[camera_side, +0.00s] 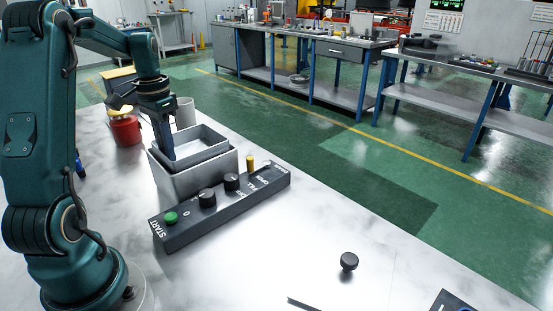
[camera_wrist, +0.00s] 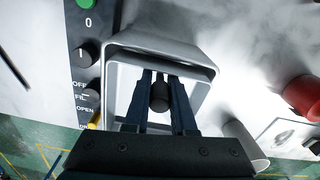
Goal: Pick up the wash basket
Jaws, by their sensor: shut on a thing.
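The wash basket (camera_side: 212,142), a grey open-topped square container, sits partly inside a larger grey metal tank (camera_side: 205,181). Its rim stands above the tank's rim, and its bottom is hidden in the side view. My gripper (camera_side: 170,155) reaches down into the basket. In the wrist view, the basket (camera_wrist: 195,88) surrounds my fingers. They are shut on a dark round-topped knob (camera_wrist: 160,97) at the basket's middle, which looks like its handle. Whether the basket is clear of the tank's floor cannot be seen.
A dark control panel (camera_side: 222,207) with a green START button and black knobs stands along the tank's front. A red canister (camera_side: 125,129) and a grey cup (camera_side: 185,112) stand behind. A loose black knob (camera_side: 349,262) lies at right. The table's middle right is mostly clear.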

